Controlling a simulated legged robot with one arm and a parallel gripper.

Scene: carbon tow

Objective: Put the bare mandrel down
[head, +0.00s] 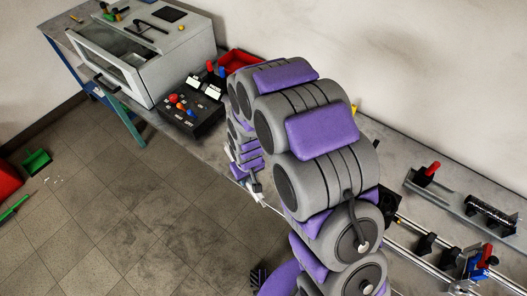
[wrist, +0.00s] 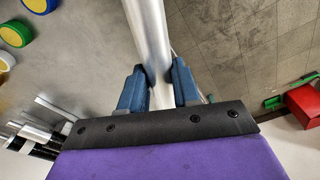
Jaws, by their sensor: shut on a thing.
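My gripper (wrist: 160,84) has its two blue fingers shut on a bare silver mandrel (wrist: 147,30) in the wrist view. The mandrel runs between the fingers toward the top of the picture, and its far end is out of frame. Grey bench surface lies behind it on the left and tiled floor on the right. I cannot tell how high it is above the bench.
On the floor are a green dustpan (head: 37,162) and a red bin (head: 8,180).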

